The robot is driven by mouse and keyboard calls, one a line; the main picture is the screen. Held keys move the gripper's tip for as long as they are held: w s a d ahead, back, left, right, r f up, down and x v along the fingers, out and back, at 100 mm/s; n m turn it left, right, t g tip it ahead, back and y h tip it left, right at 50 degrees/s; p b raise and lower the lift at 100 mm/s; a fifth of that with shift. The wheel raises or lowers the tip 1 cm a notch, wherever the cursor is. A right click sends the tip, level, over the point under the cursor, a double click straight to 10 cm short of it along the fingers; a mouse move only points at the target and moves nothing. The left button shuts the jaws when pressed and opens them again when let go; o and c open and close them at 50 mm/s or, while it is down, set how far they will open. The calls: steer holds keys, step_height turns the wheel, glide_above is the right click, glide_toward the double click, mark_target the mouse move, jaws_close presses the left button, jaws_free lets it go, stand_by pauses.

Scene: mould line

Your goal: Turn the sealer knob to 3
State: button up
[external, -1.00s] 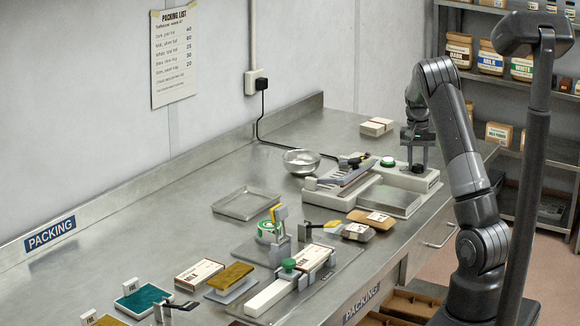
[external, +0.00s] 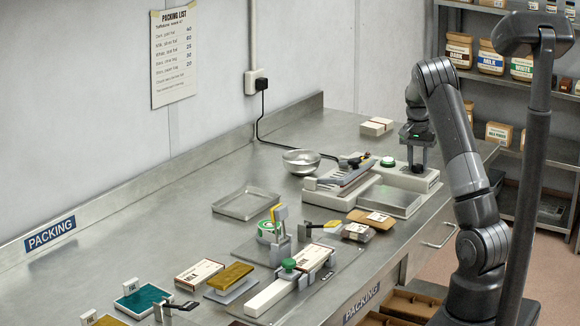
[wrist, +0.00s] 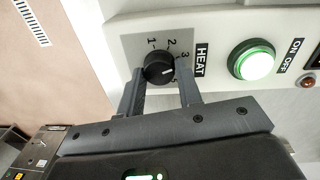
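The sealer knob (wrist: 158,68) is a round black dial on a pale plate, with the marks 1, 2 and 3 arching above it in the wrist view. A small white pointer shows on its right side, toward the right finger and below the 3 (wrist: 185,56). That finger partly hides the scale there. My gripper (wrist: 160,80) has one finger on each side of the knob, close against it with no clear gap.
A lit green button (wrist: 251,60) sits right of the knob, by the HEAT and ON OFF labels. In the external view a metal bowl (external: 301,161) and a shallow tray (external: 246,203) stand left of the sealer.

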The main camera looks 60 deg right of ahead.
mark_target(416, 165)
steer(key=o, duration=0.4)
steer(key=shift+r, duration=0.1)
steer(key=r, duration=1)
steer(key=shift+w+r, duration=0.25)
steer(key=shift+r, duration=0.05)
